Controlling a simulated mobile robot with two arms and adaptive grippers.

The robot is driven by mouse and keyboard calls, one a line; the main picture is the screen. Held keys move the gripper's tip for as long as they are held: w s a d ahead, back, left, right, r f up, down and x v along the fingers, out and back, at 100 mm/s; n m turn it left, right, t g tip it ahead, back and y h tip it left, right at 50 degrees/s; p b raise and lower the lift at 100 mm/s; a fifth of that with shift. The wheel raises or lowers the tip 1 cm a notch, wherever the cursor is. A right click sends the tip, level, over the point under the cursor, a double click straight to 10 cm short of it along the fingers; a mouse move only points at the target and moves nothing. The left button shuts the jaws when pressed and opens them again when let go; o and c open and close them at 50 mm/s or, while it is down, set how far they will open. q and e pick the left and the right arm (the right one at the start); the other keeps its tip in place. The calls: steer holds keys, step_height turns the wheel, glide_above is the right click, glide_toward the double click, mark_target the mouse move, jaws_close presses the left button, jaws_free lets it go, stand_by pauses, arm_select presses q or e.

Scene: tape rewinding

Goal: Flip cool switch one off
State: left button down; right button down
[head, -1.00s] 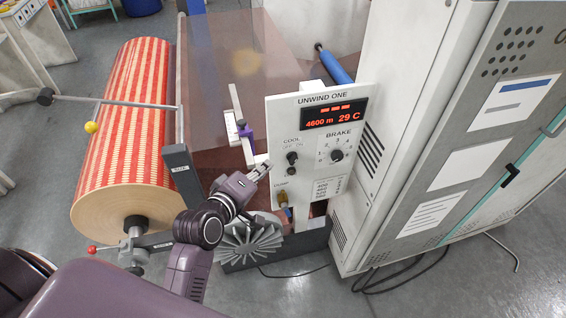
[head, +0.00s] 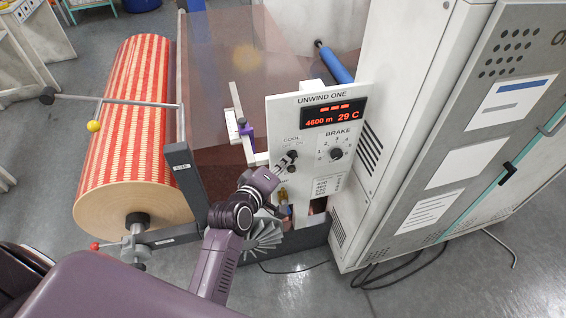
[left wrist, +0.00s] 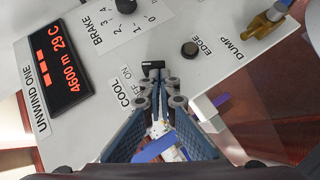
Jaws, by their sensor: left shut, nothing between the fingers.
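The white UNWIND ONE panel (head: 278,116) stands upright in the middle of the head view. Its black COOL switch (head: 292,154) sits at the panel's left side and shows in the left wrist view (left wrist: 153,65) beside the OFF/ON label. My left gripper (head: 284,162) is shut and empty, its fingertips right at the COOL switch. In the left wrist view the closed fingertips (left wrist: 156,80) are just below the switch; I cannot tell whether they touch it. The switch's exact position is unclear. My right gripper is not in view.
A black EDGE knob (left wrist: 190,48) and the brass DUMP valve (left wrist: 262,28) are close to the COOL switch. The BRAKE dial (head: 336,153) is to its right. A red-striped roll (head: 125,120) lies left, and a grey cabinet (head: 440,130) stands right.

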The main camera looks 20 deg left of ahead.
arm_select(q)
steer(key=shift+f, duration=0.1)
steer(key=f+n+t+b, duration=0.1)
steer(key=b, duration=0.4)
steer(key=n+t+h+b, duration=0.1)
steer(key=n+t+b, duration=0.1)
steer(key=b, duration=0.3)
steer(key=d+f+n+t+h+b, duration=0.1)
steer(key=n+t+b, duration=0.1)
steer(key=b, duration=0.4)
steer(key=shift+w+f, duration=0.25)
steer(key=shift+f, duration=0.05)
steer(key=shift+s, duration=0.1)
glide_toward(291, 163)
steer(key=shift+a+f, duration=0.15)
steer(key=shift+f, duration=0.35)
stand_by(0.5)
